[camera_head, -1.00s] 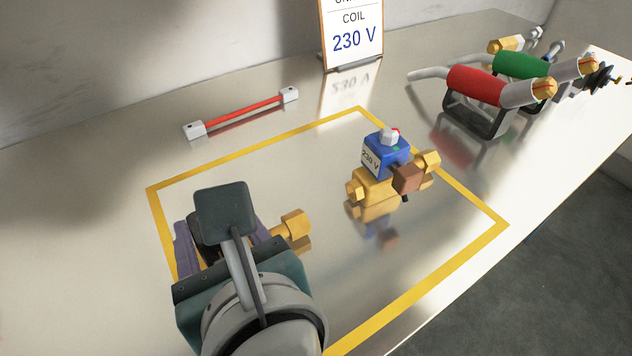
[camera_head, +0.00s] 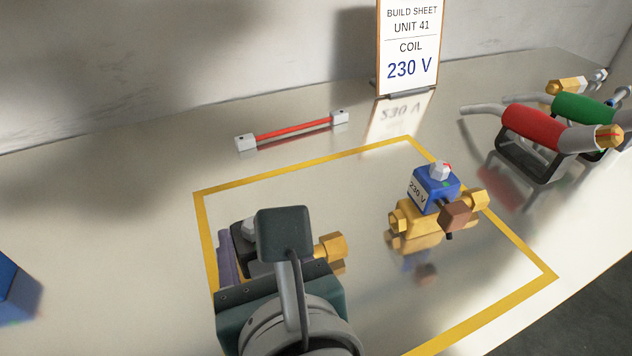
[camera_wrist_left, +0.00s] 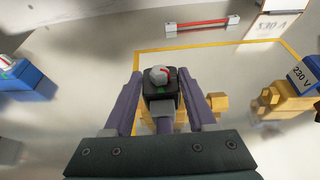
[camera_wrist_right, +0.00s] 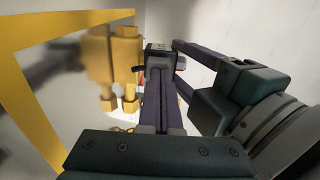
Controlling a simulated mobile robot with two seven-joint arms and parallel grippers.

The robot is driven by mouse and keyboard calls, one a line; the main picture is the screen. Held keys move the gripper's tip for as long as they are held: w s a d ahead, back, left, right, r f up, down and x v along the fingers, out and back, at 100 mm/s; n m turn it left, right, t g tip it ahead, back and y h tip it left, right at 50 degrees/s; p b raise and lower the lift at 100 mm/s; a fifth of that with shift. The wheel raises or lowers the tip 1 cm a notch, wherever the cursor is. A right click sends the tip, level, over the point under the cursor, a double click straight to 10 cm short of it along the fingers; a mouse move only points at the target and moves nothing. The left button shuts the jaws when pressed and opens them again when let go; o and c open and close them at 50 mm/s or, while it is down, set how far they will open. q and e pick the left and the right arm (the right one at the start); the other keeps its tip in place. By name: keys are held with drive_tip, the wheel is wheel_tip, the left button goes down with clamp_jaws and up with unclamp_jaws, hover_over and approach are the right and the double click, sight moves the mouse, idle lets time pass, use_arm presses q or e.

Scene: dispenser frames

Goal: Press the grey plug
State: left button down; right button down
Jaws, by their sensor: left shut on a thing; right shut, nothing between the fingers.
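A black coil with a grey hexagonal cap (camera_wrist_left: 158,73) sits between the fingers of my left gripper (camera_wrist_left: 163,102), which is shut on this unit. Its brass fitting (camera_head: 332,246) sticks out to the right in the head view. In the right wrist view the grey plug (camera_wrist_right: 161,64), a small box with a black stub, is on the coil's side. My right gripper (camera_wrist_right: 161,76) is shut and empty, its fingertips right at the plug's face; I cannot tell whether they touch. In the head view my left gripper (camera_head: 250,265) hides the plug, and my right gripper is not visible.
A brass valve (camera_head: 418,221) with a blue 230 V coil (camera_head: 437,190) and brown plug (camera_head: 455,214) stands right, inside the yellow outline (camera_head: 330,157). Behind are a red bar (camera_head: 290,130) and a sign (camera_head: 409,45). Red (camera_head: 533,123) and green (camera_head: 583,112) cylinders stand right.

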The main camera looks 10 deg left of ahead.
use_arm(q)
drive_tip(key=shift+s+d, duration=0.2)
drive_tip(key=shift+d, duration=0.05)
drive_tip(key=shift+a+f, duration=0.1)
drive_tip(key=shift+a, duration=0.05)
use_arm(e)
drive_tip(key=v, duration=1.4)
use_arm(q)
drive_tip(key=shift+c, duration=0.6)
unclamp_jaws()
drive_tip(key=shift+w, duration=0.1)
